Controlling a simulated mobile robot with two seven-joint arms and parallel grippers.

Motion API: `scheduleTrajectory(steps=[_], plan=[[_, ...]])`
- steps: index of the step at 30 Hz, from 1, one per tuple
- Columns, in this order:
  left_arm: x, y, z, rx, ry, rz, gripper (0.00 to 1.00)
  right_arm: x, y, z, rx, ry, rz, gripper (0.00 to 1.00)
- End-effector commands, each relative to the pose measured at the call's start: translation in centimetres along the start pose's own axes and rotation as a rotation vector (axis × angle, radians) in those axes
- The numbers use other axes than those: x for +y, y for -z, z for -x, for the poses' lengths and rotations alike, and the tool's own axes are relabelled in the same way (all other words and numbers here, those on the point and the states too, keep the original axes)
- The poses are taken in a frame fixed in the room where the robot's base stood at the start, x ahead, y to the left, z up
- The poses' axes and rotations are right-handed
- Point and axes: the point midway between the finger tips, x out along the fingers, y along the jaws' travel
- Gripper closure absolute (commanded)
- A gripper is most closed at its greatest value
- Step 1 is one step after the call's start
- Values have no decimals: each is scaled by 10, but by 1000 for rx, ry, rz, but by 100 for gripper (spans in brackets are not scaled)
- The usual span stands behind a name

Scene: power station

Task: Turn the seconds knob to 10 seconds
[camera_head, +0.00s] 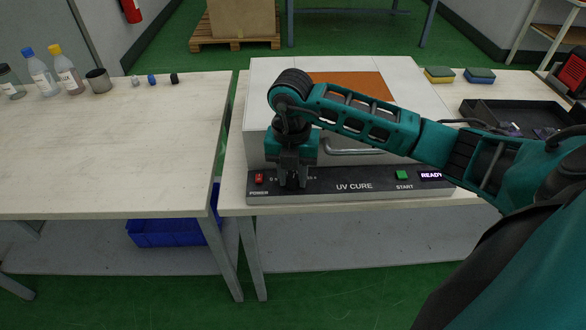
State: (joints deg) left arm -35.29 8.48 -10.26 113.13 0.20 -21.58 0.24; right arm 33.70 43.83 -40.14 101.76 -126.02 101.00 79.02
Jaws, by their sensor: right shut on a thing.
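The UV cure machine (354,187) stands on the right table with its dark control panel facing me. My right gripper (292,184) points down at the left part of the panel, just right of the power switch. It is shut on what appears to be the seconds knob, which its fingers hide along with most of the scale around it. My left gripper is not in view.
The left table (120,140) holds bottles (68,75), a metal cup (98,80) and small caps along its back. A black tray (510,115) and two sponges (440,75) sit right of the machine. A blue bin (165,233) is under the left table.

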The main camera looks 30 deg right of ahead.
Motion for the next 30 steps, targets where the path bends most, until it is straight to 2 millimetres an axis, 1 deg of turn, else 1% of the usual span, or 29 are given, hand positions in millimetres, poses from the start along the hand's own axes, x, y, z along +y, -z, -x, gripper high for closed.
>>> scheduleTrajectory(steps=[4,9,15,23,24,30], plan=[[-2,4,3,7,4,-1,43,0,-1,2,-1,0,-65,99],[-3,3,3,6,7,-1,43,0,-1,1,0,0,-107,99],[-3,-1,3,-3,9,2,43,0,-1,1,0,0,-121,99],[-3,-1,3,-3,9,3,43,0,-1,1,-1,0,-120,99],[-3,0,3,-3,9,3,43,0,-1,1,-1,0,-120,67],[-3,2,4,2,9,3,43,0,-1,1,0,0,-119,48]])
